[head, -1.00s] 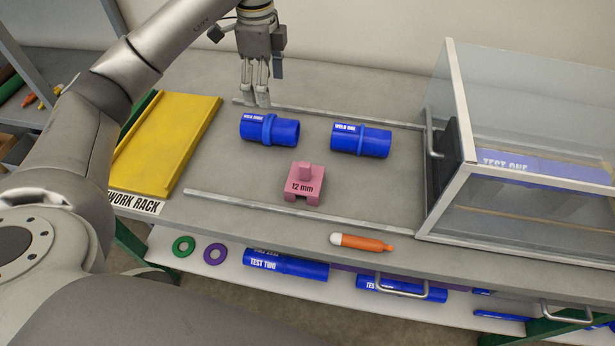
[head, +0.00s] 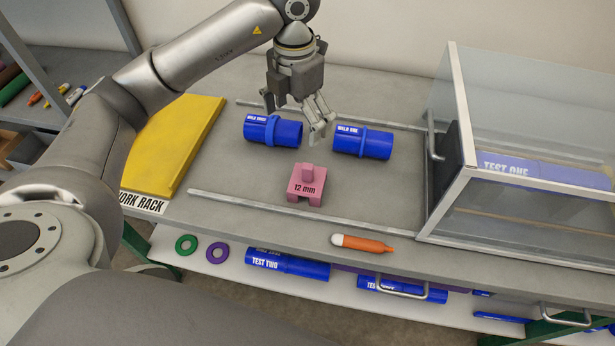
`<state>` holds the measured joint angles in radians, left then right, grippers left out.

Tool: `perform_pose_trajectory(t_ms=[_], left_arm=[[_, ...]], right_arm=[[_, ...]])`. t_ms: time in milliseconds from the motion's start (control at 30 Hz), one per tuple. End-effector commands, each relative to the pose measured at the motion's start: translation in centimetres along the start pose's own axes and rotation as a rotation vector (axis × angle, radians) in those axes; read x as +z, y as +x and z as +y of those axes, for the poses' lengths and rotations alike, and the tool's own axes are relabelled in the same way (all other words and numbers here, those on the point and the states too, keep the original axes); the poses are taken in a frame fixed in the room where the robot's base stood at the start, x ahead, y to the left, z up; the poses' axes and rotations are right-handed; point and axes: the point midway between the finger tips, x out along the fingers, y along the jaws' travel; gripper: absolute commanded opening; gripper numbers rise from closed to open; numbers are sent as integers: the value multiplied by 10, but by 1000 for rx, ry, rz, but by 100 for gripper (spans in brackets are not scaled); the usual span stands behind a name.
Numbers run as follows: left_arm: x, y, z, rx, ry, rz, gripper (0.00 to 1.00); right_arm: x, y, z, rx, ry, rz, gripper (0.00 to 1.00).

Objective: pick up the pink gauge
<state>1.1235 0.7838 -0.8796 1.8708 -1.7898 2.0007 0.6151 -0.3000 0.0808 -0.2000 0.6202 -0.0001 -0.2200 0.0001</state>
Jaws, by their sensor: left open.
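The pink gauge (head: 307,186), marked "12 mm", stands upright on the grey table between two metal rails. It is a small block with a knob on top and a notch at its foot. My left gripper (head: 316,132) is open and empty, with its fingers pointing down. It hangs behind and above the gauge, over the gap between the two blue pipe pieces, and does not touch the gauge. My right gripper is not in view.
Blue pipe pieces lie left (head: 272,130) and right (head: 362,142) of my gripper. A yellow work rack (head: 172,150) is at left, a glass-walled box (head: 520,205) at right. An orange marker (head: 362,243) lies at the front edge. The table around the gauge is clear.

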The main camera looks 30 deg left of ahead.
Motion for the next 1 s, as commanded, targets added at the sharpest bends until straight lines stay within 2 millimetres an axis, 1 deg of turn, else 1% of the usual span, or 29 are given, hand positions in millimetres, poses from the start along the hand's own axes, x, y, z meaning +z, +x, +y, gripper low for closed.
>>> perform_pose_trajectory(t_ms=[33, 200, 300, 400, 500, 567, 800, 900, 1000], left_arm=[[-3, 0, -8, 0, 133, 0, 95], [-13, 2, -28, -3, 576, 0, 95], [-18, 2, -37, -4, 780, -1, 95], [-21, 3, -43, -5, 921, -1, 95], [-23, 4, -46, -6, 999, -1, 95], [-24, 8, -47, -8, 1019, 0, 95], [-25, 44, -48, -9, 1023, 1, 95], [-25, 55, -48, -8, 1023, 1, 95], [-25, 60, -48, -8, 1024, 0, 95]], right_arm=[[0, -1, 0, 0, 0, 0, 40], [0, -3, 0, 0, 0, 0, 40], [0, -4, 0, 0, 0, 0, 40], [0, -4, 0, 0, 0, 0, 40], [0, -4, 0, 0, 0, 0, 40], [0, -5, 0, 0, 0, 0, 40], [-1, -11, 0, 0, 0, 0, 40], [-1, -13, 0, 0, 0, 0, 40], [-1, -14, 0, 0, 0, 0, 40]])
